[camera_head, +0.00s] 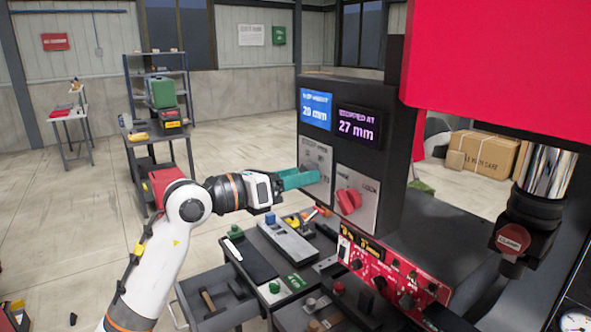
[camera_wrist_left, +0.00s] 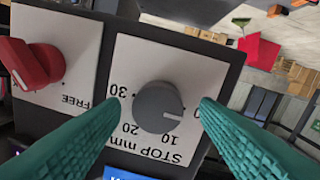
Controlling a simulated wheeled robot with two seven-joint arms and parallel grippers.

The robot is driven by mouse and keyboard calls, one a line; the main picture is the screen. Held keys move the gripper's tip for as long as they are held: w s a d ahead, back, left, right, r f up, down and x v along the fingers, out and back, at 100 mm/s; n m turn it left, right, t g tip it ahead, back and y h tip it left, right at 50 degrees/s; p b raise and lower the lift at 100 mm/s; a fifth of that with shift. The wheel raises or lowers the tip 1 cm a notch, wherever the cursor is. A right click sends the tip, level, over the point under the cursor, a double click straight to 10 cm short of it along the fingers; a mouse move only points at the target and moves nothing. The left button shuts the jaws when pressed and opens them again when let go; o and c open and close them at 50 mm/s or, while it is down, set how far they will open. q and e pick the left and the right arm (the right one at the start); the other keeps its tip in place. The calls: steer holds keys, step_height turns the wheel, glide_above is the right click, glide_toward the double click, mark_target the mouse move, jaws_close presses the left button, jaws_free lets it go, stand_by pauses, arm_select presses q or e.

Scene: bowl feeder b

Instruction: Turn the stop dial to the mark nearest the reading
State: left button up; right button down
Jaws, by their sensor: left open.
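The stop dial (camera_wrist_left: 158,106) is a round grey knob on a light plate marked STOP mm, upside down in the left wrist view. Marks 30, 20, 10 and 0 lie around it. Its pale pointer line aims right and slightly down, seemingly between 0 and 10. My left gripper (camera_wrist_left: 158,102) has teal fingers, open, one on each side of the dial with gaps. In the head view the gripper (camera_head: 310,178) is at the dial's plate (camera_head: 316,157) and the dial is not clear. The blue display (camera_head: 315,109) reads 20 mm; the dark display (camera_head: 358,125) reads STOPPED AT 27 mm.
A red knob (camera_head: 348,201) on a plate marked FREE sits beside the stop plate. A red control panel (camera_head: 395,275) lies below. A cart (camera_head: 255,262) with tools stands under my left arm. A large red machine part (camera_head: 495,55) hangs at upper right.

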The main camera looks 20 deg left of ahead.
arm_select(q)
steer(key=shift+d, duration=0.1)
steer(key=c, duration=1)
steer(key=m+b, duration=0.8)
steer(key=m, duration=0.9)
steer(key=m+t+y+b, duration=0.1)
steer(key=m+b, duration=0.8)
steer(key=m, duration=0.8)
steer(key=shift+d+f+b, duration=0.15)
steer(key=shift+b, duration=0.15)
steer(key=shift+m, duration=0.5)
steer(key=o, duration=1)
